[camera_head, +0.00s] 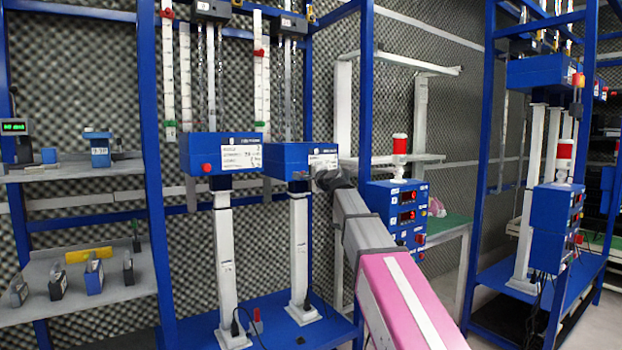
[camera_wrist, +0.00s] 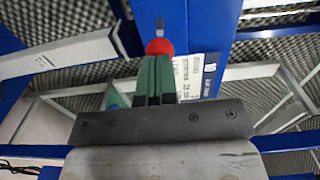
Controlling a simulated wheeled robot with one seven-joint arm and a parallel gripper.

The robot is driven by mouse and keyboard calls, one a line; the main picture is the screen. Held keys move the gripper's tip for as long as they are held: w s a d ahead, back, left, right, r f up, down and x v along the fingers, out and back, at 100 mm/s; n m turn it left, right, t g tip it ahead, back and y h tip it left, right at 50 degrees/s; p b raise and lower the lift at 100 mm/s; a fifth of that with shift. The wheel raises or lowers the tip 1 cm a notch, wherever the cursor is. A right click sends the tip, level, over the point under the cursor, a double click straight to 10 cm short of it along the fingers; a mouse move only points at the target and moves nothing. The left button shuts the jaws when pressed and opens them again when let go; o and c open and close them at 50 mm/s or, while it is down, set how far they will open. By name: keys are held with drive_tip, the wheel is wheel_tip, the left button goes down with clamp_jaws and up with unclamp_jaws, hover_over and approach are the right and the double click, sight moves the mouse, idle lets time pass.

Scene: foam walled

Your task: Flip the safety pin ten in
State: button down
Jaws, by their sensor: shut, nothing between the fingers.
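The safety pin with a red round knob (camera_wrist: 158,46) and a grey metal tip shows in the wrist view, on the blue box (camera_wrist: 207,25) whose side reads "10". My gripper (camera_wrist: 156,62) has green fingers, shut together and empty, with their tips right at the knob. I cannot tell whether they touch it. In the head view my gripper (camera_head: 318,178) is at the lower right of the right-hand blue box (camera_head: 285,157). The pin on that box is not clearly visible there.
A second blue box (camera_head: 225,153) with a red knob (camera_head: 207,167) stands to the left. White posts (camera_head: 300,250) rise from the blue base. A blue control box with red displays (camera_head: 400,205) stands close right of my arm. Shelves with small devices (camera_head: 90,275) are at the left.

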drive_tip(key=x, duration=0.3)
drive_tip(key=shift+w+a, duration=0.15)
drive_tip(key=shift+w, duration=0.1)
drive_tip(key=shift+r, duration=0.1)
drive_tip(key=v, duration=1.4)
drive_tip(key=shift+s, duration=0.15)
